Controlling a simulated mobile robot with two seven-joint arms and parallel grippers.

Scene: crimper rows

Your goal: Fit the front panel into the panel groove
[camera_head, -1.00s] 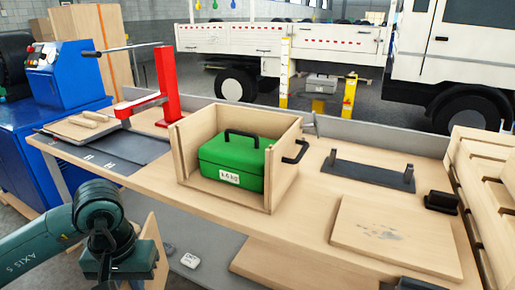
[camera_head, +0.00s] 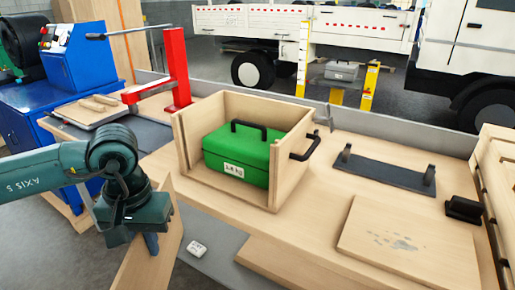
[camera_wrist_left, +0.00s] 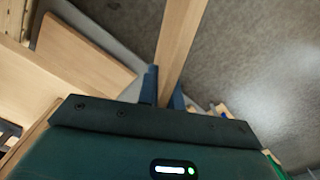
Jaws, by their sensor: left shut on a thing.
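The front panel (camera_head: 148,238) is a thin light-wood board. My left gripper (camera_head: 150,243) is shut on it and holds it tilted, left of and in front of the bench. In the left wrist view the panel (camera_wrist_left: 182,38) runs up from between the blue fingers (camera_wrist_left: 164,92). The wooden box (camera_head: 264,110) stands on the bench with its front side open. A green case (camera_head: 236,154) with a black handle and a weight label sits inside it. The panel is apart from the box. The groove is too small to make out. My right gripper is not in view.
The workbench (camera_head: 318,205) has a red lever stand (camera_head: 176,70) behind the box's left. A black handle (camera_head: 304,147) sticks out from the box's right wall. To the right lie a dark plate with posts (camera_head: 385,172) and a wooden board (camera_head: 410,240). A small white block (camera_head: 197,248) lies below.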

